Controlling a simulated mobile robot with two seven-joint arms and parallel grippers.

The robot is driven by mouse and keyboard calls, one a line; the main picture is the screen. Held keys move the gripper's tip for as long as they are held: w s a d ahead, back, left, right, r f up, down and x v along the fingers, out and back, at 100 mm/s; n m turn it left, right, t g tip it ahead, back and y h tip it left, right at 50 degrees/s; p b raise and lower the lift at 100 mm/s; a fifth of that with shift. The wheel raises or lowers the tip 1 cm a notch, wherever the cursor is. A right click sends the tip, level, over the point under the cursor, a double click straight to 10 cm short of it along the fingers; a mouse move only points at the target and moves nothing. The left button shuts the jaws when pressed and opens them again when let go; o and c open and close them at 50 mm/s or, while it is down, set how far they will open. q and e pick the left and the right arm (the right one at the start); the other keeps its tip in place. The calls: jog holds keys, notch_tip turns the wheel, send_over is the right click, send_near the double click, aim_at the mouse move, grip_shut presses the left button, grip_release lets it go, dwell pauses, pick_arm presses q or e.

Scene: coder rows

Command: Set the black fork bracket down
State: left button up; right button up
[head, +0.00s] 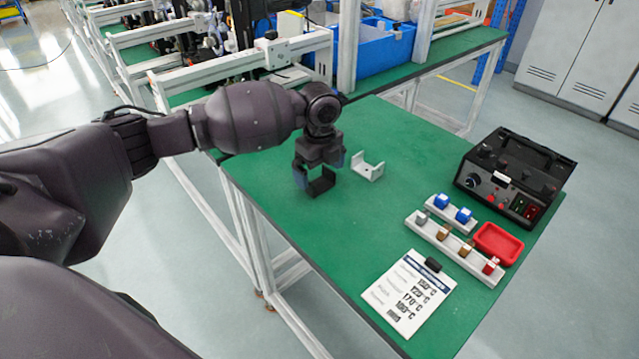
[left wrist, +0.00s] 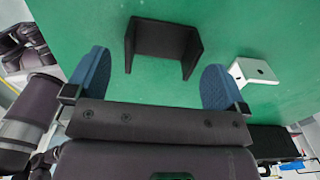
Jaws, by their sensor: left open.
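The black fork bracket (head: 321,187) is a dark U-shaped piece on the green table top (head: 280,205), directly below my left gripper (head: 319,170) in the head view. In the left wrist view the bracket (left wrist: 165,40) lies just beyond the fingertips, between their lines and apart from both. My left gripper (left wrist: 153,80) is open, its two blue finger pads spread wide with nothing between them. My right gripper is not in view.
On the right stand a black control box (head: 515,175), a red tray (head: 498,243), and pale racks (head: 455,245) with small blue, brown and red parts. A printed sheet (head: 408,292) with a small black item lies in front. The table's left edge is close to the brackets.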

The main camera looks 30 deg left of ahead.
aim_at(319, 181)
pick_arm(q)
notch_tip(319, 181, down, 3)
jog(key=shift+r, duration=0.15)
jog(key=shift+r, duration=0.1)
jog(key=c, duration=1)
